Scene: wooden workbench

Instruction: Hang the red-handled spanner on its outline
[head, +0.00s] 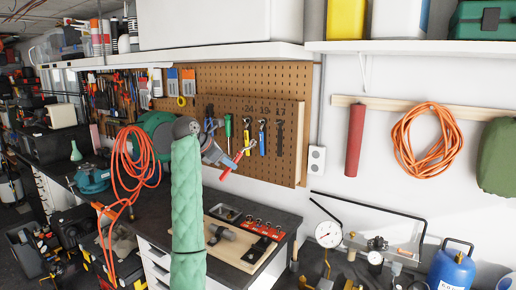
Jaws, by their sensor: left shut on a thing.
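The red-handled spanner (226,172) is in my left gripper (228,161), in front of the brown tool board (220,104). It is tilted, with its red handle at lower left and its metal head towards upper right. The gripper is shut on it; the fingers are small and partly hidden by my wrist. A dark spanner-shaped outline (279,139) shows bare on the board, to the right of the spanner and apart from it. My right gripper is not in view.
Beside the outline hang a blue-handled spanner (262,138), another spanner (247,130), a green screwdriver (228,128) and blue pliers (210,121). Below, a wooden tray (225,250) with red-topped items lies on the dark bench. An orange cable (124,160) hangs at left.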

